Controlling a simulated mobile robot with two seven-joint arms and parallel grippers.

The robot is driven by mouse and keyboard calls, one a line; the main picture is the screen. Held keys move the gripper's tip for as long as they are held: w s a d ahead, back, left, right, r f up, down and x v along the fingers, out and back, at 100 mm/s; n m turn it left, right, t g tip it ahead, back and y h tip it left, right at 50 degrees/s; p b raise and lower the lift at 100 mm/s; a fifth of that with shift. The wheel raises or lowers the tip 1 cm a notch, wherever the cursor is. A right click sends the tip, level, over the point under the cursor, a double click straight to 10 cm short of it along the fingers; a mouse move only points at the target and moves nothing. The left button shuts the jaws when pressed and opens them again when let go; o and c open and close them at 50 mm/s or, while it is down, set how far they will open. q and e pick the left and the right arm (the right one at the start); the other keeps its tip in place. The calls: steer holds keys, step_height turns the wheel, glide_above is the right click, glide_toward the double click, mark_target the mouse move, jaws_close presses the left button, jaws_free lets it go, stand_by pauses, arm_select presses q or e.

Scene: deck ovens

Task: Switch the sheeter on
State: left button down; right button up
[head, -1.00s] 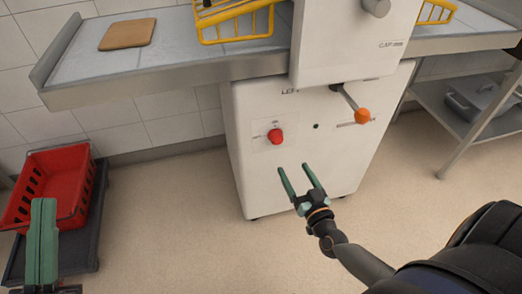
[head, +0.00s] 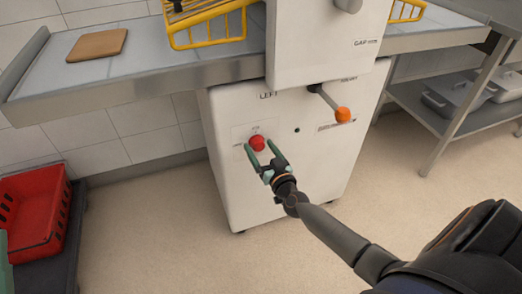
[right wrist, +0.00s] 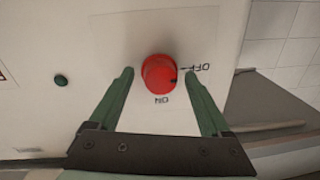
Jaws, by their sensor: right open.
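The white sheeter (head: 330,185) has a red rotary knob (head: 257,143) on its front panel. In the right wrist view the red knob (right wrist: 158,74) sits between and just beyond the fingertips, with its dark mark at the OFF label (right wrist: 196,68); the ON label (right wrist: 162,100) is at another side. My right gripper (head: 261,148) is open, its fingers on either side of the knob in the picture; I cannot tell whether they touch it. My left gripper (head: 5,262) shows only as a green sliver at the left edge.
An orange-knobbed lever (head: 342,114) sticks out right of the red knob, and a small green light (right wrist: 61,80) is on the panel. A yellow guard (head: 210,22) and a wooden board (head: 98,45) are above. A red crate (head: 35,215) stands at left.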

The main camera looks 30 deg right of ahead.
jaws_close()
stand_by(0.7)
